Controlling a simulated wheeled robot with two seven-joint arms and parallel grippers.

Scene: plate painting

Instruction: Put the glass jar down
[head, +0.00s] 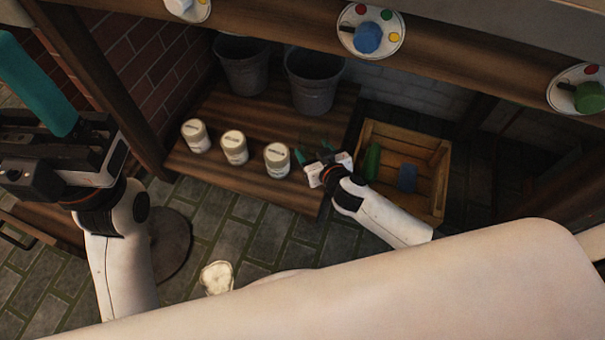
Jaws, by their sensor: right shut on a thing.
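Three pale jars with light lids stand in a row on the low wooden shelf: the left jar (195,136), the middle jar (234,147) and the right-hand glass jar (277,160). My right gripper (303,157) reaches in from the right and is shut on the right-hand jar. The jar is upright, at or very near the shelf top; exact contact with the wood is hard to tell.
Two dark buckets (243,68) (314,82) stand at the back of the low wooden shelf (250,187). A wooden crate (436,170) with a green and a blue thing inside is on the right. Plates with paint spots (392,20) lie on the upper shelf.

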